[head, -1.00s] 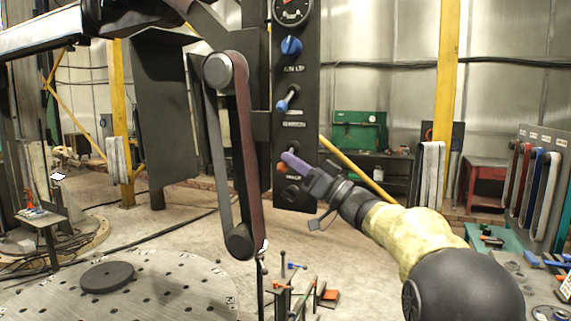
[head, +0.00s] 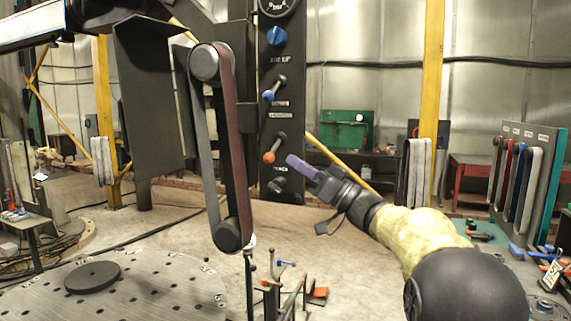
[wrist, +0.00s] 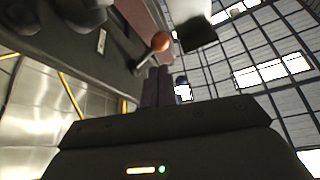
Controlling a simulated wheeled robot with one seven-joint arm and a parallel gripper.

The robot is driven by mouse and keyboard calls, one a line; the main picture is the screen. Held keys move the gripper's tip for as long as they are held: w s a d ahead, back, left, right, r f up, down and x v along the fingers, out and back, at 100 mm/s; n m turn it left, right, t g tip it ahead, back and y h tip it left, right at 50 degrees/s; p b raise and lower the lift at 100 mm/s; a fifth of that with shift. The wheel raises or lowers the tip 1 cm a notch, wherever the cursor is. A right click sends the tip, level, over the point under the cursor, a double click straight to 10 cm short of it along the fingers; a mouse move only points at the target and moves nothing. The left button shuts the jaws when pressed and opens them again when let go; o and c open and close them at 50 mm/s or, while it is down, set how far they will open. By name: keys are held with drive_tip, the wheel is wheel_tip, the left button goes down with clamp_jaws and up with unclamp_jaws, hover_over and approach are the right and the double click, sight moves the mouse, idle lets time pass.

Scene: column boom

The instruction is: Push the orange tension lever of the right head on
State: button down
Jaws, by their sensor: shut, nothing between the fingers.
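The orange-tipped lever (head: 269,157) sits on the dark upright panel, its short stalk slanting down and left from its mount to the ball. My gripper (head: 290,160) has purple fingers, shut and empty, pointing at the panel just right of the orange ball. In the wrist view the orange ball (wrist: 160,42) lies just beyond the purple fingertips (wrist: 158,72). A small gap seems to separate them; I cannot tell the exact depth. The belt head (head: 236,150) with its brown belt hangs left of the panel.
Above the orange lever, the panel holds a blue-tipped lever (head: 268,96), a blue knob (head: 277,36) and a gauge (head: 279,5). A dark knob (head: 277,185) sits below it. A perforated round table (head: 150,290) and a small stand with levers (head: 280,285) are lower down.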

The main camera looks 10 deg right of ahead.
drive_tip(key=b+v, duration=0.1)
drive_tip(key=v, duration=0.4)
drive_tip(key=shift+s, duration=0.15)
drive_tip(key=shift+f, duration=0.1)
